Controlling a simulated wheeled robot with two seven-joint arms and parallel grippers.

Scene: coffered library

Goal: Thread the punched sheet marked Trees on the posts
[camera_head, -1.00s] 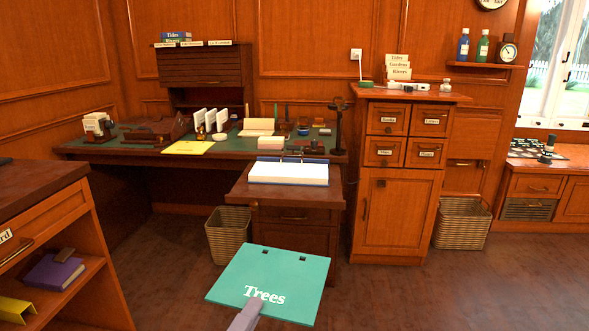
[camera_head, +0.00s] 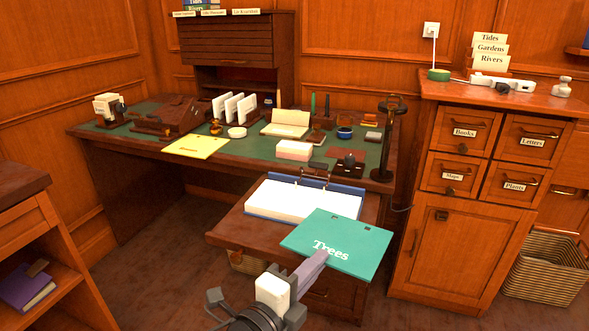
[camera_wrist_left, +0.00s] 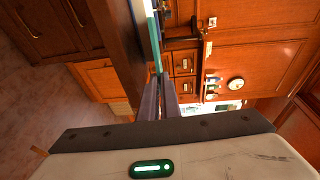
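The teal punched sheet marked Trees (camera_head: 362,242) is held flat at its near edge by my left gripper (camera_head: 318,261). In the left wrist view the sheet (camera_wrist_left: 153,40) shows edge-on, pinched between the two fingers (camera_wrist_left: 160,90). The sheet is in front of the open binder, its far left corner overlapping the binder's near right part in the head view; I cannot tell the height gap. The binder (camera_head: 285,198) has white pages, blue covers and thin upright posts (camera_head: 327,181) along its far side. My right gripper is not in view.
The binder lies on a low wooden cabinet (camera_head: 226,233) beside the green-topped desk (camera_head: 155,147). A dark stand (camera_head: 382,150) and a black stamp-like object (camera_head: 349,166) are behind the binder. A drawer cabinet (camera_head: 455,240) stands to the right. A bookcase (camera_head: 25,210) is at left.

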